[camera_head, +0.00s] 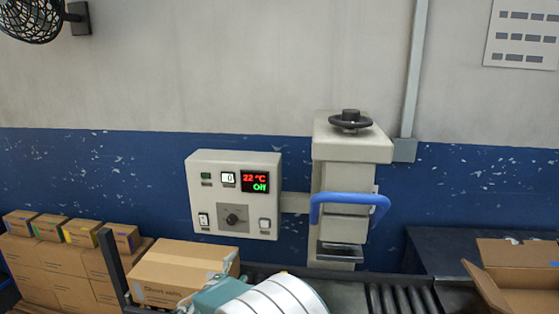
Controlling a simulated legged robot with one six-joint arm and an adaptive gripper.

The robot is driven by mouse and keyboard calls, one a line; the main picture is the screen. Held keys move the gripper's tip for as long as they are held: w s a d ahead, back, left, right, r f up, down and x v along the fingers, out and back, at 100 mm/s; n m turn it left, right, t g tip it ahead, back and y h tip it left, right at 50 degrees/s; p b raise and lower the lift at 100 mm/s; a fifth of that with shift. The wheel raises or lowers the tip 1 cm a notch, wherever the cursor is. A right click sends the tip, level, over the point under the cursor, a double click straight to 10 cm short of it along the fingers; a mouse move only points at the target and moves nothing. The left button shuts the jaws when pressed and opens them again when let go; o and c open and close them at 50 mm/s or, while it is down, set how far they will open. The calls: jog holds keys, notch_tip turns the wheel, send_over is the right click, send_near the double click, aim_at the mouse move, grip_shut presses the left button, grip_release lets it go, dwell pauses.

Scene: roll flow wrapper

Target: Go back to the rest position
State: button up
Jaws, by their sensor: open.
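The wrapping machine's grey control panel (235,193) is on the left. Its display (255,182) reads 22 °C in red and Off in green, and a small counter (228,178) shows 0. To the right stands a beige sealing column (345,150) with a black handwheel (350,120) on top and a blue handle (349,203) across its front. A white banded cylinder (275,297) and a teal part (218,294) are cut off by the bottom edge; I cannot tell what they belong to. My gripper is not visible.
A cardboard box (180,270) lies left of the teal part, beside a dark upright post (112,262). Stacked cartons (65,258) stand at far left. Dark rollers (395,298) run below the column. An open carton (518,262) is at right. The wall above is mostly bare.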

jog(key=s+d+r+m+g+h, duration=0.1)
jog(key=s+d+r+m+g, duration=0.3)
jog(key=d, duration=0.4)
jog(key=s+d+r+m+g+h, duration=0.1)
jog(key=s+d+m+g, duration=0.2)
jog(key=s+d, duration=0.35)
jog(key=s+d+r+m+g, duration=0.3)
jog(key=d+m, duration=0.1)
jog(key=d, duration=0.6)
jog(key=s+d+m+y, duration=0.1)
jog(key=s+m+y, duration=0.6)
jog(key=s, duration=1.3)
jog(key=shift+d+r+g+y, duration=0.25)
jog(key=shift+r+g+y, duration=0.1)
jog(key=shift+y, duration=0.25)
